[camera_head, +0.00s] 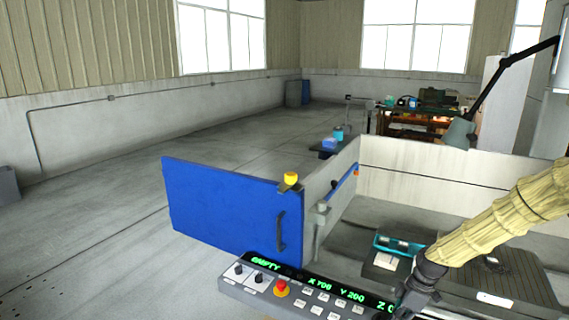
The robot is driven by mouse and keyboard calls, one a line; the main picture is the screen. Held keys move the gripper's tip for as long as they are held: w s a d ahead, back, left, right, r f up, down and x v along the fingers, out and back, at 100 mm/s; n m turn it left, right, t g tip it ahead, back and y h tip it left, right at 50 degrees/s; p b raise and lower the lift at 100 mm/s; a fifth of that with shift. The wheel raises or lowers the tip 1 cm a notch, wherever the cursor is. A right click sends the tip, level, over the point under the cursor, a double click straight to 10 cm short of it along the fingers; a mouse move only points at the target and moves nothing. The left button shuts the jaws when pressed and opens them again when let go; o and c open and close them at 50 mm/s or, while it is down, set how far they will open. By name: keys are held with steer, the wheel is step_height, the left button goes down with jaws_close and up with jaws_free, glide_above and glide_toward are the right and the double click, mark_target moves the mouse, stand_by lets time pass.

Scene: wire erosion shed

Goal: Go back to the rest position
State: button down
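My arm, in a pale yellow sleeve, reaches in from the right edge and slopes down to the left. My dark gripper (412,297) is at its lower end, low in the picture, beside the right part of the control panel (318,296). Its fingers are small and dark against the panel, so I cannot tell whether they are open or shut, or whether they hold anything. A teal fixture (398,245) with a pale block (386,261) sits on the machine bed just behind and left of my wrist.
The blue machine door (222,208) stands open, with a yellow lamp (291,178) by its top corner. The panel has a red button (281,288) and green text. A lamp arm (497,78) hangs at right over the dark bed (525,285). Open floor (130,190) lies left.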

steer(key=s+a+f+m, duration=0.3)
steer(key=s+a+f, duration=0.2)
steer(key=s+f, duration=0.25)
steer(key=s+a+f+m, duration=0.3)
steer(key=s+a+f, duration=0.2)
steer(key=s+f, duration=0.25)
steer(key=s+f+m+h, duration=0.3)
steer(key=s+m, duration=0.5)
steer(key=s, duration=1.7)
step_height(320, 180, down, 10)
steer(key=b, duration=1)
steer(key=shift+s+a+m+t, duration=0.25)
steer(key=shift+s+m+t, duration=0.05)
steer(key=shift+s+m, duration=0.1)
